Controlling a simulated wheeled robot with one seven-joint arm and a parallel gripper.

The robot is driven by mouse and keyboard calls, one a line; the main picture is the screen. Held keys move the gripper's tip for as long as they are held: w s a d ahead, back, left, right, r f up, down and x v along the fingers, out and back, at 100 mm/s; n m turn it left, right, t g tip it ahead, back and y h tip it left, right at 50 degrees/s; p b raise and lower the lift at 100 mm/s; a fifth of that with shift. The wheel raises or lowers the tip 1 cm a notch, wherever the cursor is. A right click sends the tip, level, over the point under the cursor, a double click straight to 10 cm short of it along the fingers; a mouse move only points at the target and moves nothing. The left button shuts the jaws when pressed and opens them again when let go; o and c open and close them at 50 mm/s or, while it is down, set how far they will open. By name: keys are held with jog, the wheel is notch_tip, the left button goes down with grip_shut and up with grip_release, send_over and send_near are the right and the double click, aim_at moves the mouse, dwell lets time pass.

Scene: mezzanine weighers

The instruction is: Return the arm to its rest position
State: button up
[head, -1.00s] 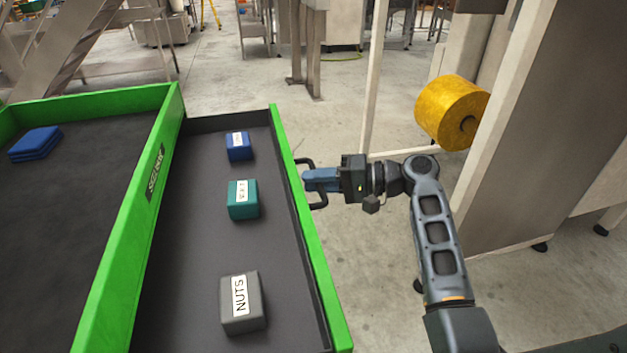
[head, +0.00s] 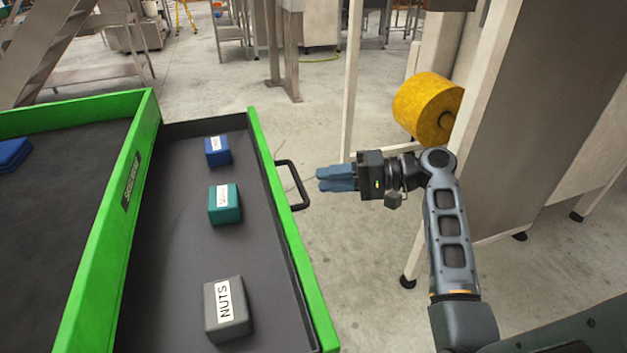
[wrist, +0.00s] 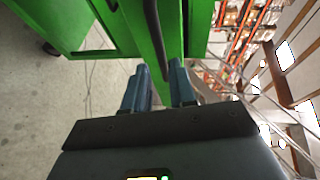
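My gripper (head: 320,179) is at the middle of the head view, to the right of the drawer's black handle (head: 298,186). The green-edged drawer (head: 295,243) is pulled open. My arm reaches up from the lower right, bent at the elbow.
The drawer holds a blue box (head: 217,151), a teal box (head: 224,204) and a grey box labelled NUTS (head: 229,309). A green-walled tray (head: 105,235) adjoins on the left.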

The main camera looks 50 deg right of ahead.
jog(key=shift+s+d+r, duration=0.1)
jog(key=shift+s+d, duration=0.05)
jog(key=shift+s, duration=0.15)
dwell(0.4)
